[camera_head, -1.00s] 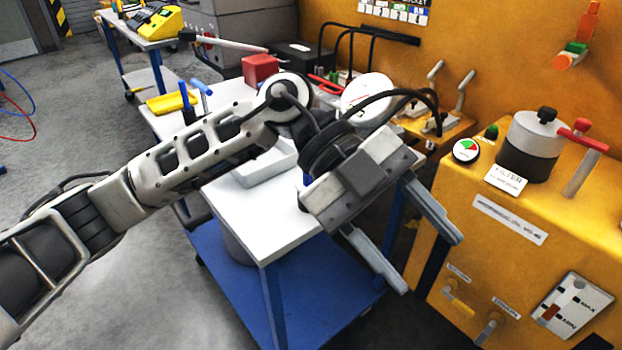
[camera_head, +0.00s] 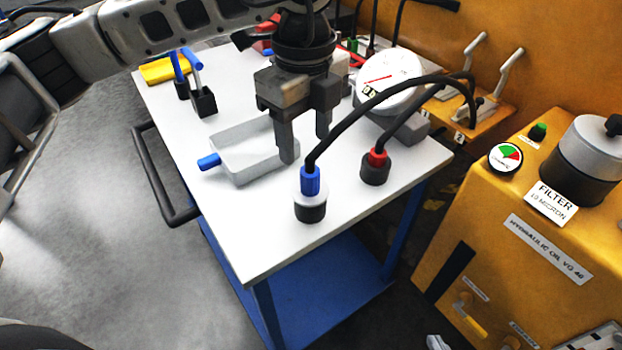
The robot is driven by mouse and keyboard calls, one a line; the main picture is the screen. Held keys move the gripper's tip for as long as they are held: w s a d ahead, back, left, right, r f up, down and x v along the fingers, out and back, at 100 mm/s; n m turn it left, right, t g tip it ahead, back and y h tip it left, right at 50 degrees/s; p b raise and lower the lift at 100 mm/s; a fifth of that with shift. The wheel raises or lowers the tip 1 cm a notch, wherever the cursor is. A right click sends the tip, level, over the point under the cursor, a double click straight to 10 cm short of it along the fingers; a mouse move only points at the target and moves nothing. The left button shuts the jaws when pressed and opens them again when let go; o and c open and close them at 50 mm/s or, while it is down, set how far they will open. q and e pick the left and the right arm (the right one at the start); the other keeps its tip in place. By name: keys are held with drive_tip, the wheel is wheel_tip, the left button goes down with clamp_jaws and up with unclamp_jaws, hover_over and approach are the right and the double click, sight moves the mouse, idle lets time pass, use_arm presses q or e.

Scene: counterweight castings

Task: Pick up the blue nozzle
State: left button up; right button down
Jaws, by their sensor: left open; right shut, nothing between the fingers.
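The blue nozzle (camera_head: 311,181) stands upright in a round holder (camera_head: 311,208) with a white top and black base, near the front corner of the white cart top. A black hose rises from it and arches right. My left gripper (camera_head: 305,148) points down with its fingers apart and nothing between them. In the picture its fingertips are just above and left of the nozzle, close to the hose; I cannot tell whether they touch it. Only a pale tip of what appears to be my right gripper (camera_head: 437,343) shows at the bottom edge; the rest is hidden.
A red nozzle (camera_head: 377,158) stands in a black holder to the right. A grey tray (camera_head: 243,166) lies left of the gripper. A round gauge (camera_head: 389,80) stands behind. The yellow hydraulic unit (camera_head: 480,235) is at the right. The cart's front corner is clear.

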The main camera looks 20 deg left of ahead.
sight(310, 170)
use_arm(q)
drive_tip(key=f, duration=0.2)
drive_tip(key=f+p, duration=0.1)
drive_tip(key=f, duration=0.5)
drive_tip(key=shift+w+d+f, duration=0.15)
drive_tip(key=shift+d+f, duration=0.05)
drive_tip(key=shift+d, duration=0.05)
drive_tip(key=shift+r, duration=0.1)
clamp_jaws()
